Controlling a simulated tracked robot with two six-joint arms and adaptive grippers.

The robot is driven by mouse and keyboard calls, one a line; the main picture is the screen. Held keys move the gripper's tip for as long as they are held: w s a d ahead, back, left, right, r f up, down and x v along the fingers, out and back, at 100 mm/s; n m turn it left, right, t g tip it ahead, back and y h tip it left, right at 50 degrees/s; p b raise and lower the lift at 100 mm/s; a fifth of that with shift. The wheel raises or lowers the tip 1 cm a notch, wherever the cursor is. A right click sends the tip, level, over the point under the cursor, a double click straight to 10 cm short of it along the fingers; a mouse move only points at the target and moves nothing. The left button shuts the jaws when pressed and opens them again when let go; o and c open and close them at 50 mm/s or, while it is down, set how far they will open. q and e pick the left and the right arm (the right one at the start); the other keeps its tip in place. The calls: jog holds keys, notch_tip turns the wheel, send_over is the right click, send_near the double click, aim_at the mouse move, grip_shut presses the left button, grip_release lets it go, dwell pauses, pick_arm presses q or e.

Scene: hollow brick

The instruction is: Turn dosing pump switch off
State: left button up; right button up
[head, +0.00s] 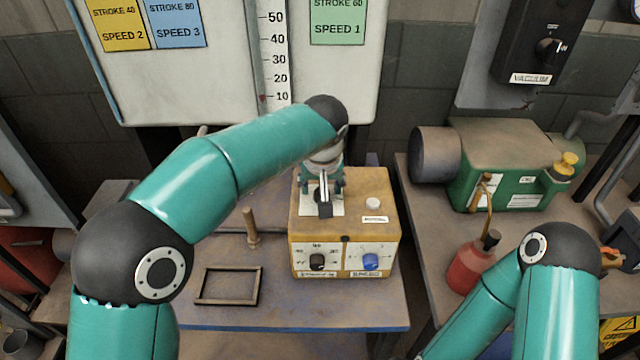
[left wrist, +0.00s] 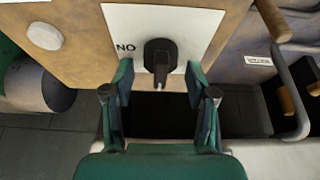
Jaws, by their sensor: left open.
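The dosing pump (head: 365,208) is a worn yellow box on the bench, with a black dial (head: 317,262) and a blue dial (head: 370,261) on its front. In the left wrist view its black switch (left wrist: 160,55) sits on a white plate (left wrist: 198,20), with "ON" lettering upside down beside it. My left gripper (head: 321,182) is over the pump's top. Its open fingers (left wrist: 159,80) show on either side of the switch's lever end, with a gap to each side. Whether they touch the plate is unclear. My right gripper is out of view.
A wooden frame (head: 228,286) and an upright wooden peg (head: 251,228) are left of the pump. A red oil can (head: 468,268) and green motor pump (head: 503,165) are right. A white panel (head: 235,60) with a scale stands behind.

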pick_arm(q)
jog(key=shift+r, duration=0.1)
jog(key=v, duration=1.1)
jog(key=shift+s+r, duration=0.15)
jog(key=shift+r, duration=0.2)
